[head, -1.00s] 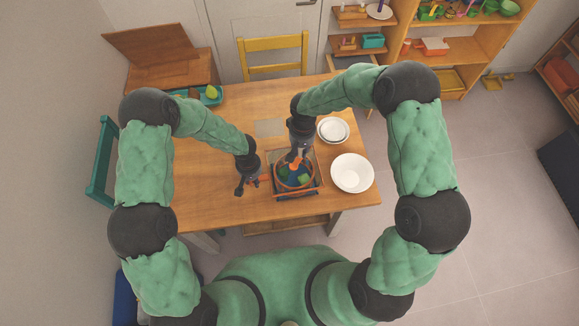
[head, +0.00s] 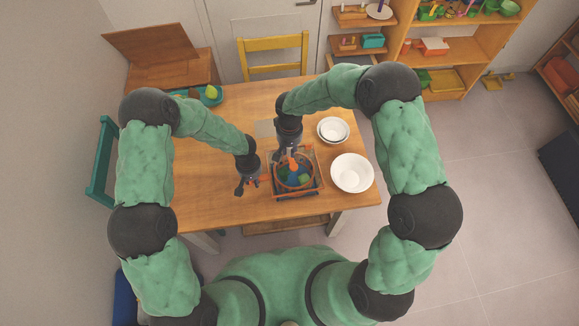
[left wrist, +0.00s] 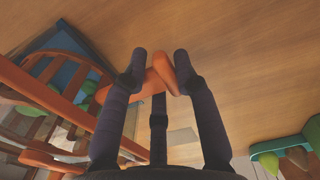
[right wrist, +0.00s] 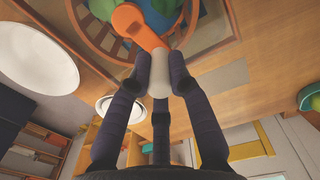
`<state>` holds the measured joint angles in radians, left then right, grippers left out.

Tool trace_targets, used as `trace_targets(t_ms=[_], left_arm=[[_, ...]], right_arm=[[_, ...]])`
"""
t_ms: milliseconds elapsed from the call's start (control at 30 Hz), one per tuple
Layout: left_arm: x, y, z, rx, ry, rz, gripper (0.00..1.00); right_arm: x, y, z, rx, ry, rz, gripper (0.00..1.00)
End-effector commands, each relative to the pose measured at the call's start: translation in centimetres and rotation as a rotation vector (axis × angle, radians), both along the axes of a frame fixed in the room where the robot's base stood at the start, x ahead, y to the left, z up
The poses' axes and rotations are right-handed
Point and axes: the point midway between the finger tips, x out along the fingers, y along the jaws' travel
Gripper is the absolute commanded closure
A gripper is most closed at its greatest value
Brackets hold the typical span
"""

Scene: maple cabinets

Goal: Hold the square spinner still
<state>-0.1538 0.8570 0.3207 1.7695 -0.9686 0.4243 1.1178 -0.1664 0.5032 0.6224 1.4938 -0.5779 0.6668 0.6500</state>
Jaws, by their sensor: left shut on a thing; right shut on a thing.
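The square spinner (head: 297,187) stands on the table, with a dark square base, an orange round basket and green and blue pieces inside. My left gripper (head: 247,186) is at its left side. In the left wrist view the fingers (left wrist: 163,68) are shut on an orange angled handle (left wrist: 169,76), with the spinner's orange bars at the left. My right gripper (head: 286,155) is above the spinner's far left part. In the right wrist view its fingers (right wrist: 159,70) are shut on a pale knob (right wrist: 159,82) at the end of the orange crank (right wrist: 138,27).
A large white bowl (head: 352,173) and smaller stacked white bowls (head: 333,130) stand right of the spinner. A teal tray (head: 212,97) with food is at the table's far left. A yellow chair (head: 274,69) stands behind the table (head: 215,207). The table's left part is clear.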

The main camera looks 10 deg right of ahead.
Motion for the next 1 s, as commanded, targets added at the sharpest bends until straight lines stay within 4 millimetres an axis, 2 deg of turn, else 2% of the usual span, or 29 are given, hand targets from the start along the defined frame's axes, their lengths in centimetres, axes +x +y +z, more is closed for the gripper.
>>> trace_targets(t_ms=[133, 767, 1000], left_arm=[[0.0, -0.1, -0.1, -0.001, 0.000, 0.000, 1.00], [0.0, -0.1, 0.0, -0.001, 0.000, 0.000, 1.00], [0.0, -0.1, 0.0, -0.001, 0.000, 0.000, 1.00]], right_arm=[[-0.3, 0.9, 0.0, 0.000, 0.001, 0.001, 1.00], [-1.5, 2.7, 0.0, 0.001, -0.001, 0.000, 1.00], [-2.6, 3.3, 0.1, 0.000, 0.000, 0.001, 1.00]])
